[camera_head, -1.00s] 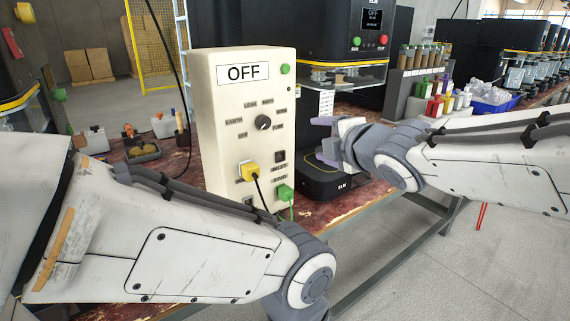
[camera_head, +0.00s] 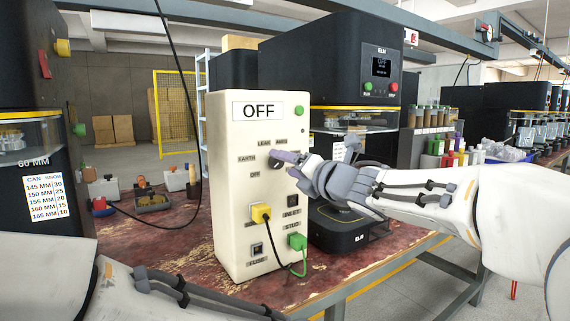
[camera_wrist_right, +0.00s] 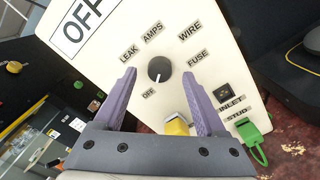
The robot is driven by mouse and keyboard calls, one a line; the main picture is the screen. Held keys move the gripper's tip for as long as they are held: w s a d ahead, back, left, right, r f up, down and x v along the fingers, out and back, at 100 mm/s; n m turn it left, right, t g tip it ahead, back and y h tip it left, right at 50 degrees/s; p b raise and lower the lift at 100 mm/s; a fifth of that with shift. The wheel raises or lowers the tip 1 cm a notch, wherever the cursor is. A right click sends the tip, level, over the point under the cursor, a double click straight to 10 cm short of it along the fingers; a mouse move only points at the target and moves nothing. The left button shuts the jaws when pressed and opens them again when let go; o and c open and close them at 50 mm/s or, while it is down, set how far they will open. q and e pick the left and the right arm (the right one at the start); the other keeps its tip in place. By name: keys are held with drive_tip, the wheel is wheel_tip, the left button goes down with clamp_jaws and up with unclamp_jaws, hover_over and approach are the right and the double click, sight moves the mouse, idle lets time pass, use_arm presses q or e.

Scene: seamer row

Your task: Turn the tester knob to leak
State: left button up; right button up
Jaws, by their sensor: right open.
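The cream tester box (camera_head: 232,205) stands upright on the worn red bench, and its display (camera_head: 258,110) reads OFF. In the right wrist view the round dark tester knob (camera_wrist_right: 159,70) shows in full, with labels LEAK (camera_wrist_right: 129,54), AMPS, WIRE, FUSE and OFF around it. My right gripper (camera_head: 290,160) is in front of the box at knob height and partly covers the knob in the head view. In the right wrist view its fingers (camera_wrist_right: 158,100) are spread apart with the knob between and beyond them, nothing held. My left gripper is out of view; only my left arm shows.
A yellow plug (camera_head: 261,213) and a green plug (camera_head: 297,241) with cables sit low on the box front. A black seamer machine (camera_head: 330,65) stands behind at right.

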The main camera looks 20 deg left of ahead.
sight(277, 162)
drive_tip(key=shift+x, duration=1.1)
clamp_jaws()
